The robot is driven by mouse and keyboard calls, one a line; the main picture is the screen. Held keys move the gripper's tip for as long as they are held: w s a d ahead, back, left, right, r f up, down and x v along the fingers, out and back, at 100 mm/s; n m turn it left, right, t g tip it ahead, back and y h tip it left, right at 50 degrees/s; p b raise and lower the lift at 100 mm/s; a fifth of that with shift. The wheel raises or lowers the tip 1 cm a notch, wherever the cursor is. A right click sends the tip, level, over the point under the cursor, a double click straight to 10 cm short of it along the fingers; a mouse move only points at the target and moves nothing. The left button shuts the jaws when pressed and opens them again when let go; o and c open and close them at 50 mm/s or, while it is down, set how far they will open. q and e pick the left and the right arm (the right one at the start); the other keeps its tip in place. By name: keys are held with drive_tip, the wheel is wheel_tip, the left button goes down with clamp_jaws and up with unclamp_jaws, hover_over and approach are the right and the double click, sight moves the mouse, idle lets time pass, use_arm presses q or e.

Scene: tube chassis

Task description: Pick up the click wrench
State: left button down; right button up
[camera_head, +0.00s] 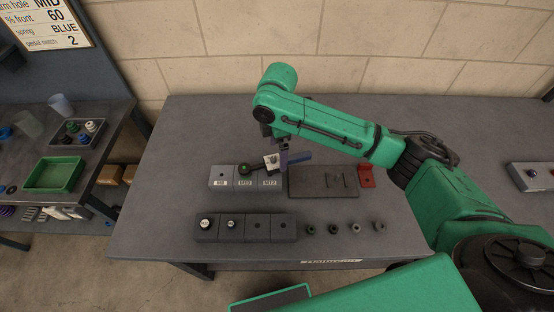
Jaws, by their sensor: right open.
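The click wrench (298,157) appears to lie slanted above the row of labelled grey blocks. My right gripper (273,158) reaches in from the right and points down over the middle of the wrench. Its jaws are open around or just above the shaft; I cannot tell whether they touch it. The gripper hides the middle of the wrench. My left gripper is not in view.
Grey blocks (218,180) and a dark flat plate (322,184) lie under the wrench area. A red bracket (367,178) stands right of the plate. A front block (206,233) and several small sockets (333,229) line the front. The grey table (180,130) is clear at back left.

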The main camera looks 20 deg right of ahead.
sight(277, 160)
wheel_tip(277, 160, down, 3)
drive_tip(key=shift+s+a+f+p, duration=0.1)
drive_tip(key=shift+p, duration=0.3)
drive_tip(key=shift+f, duration=0.4)
drive_tip(key=shift+r, duration=0.1)
clamp_jaws()
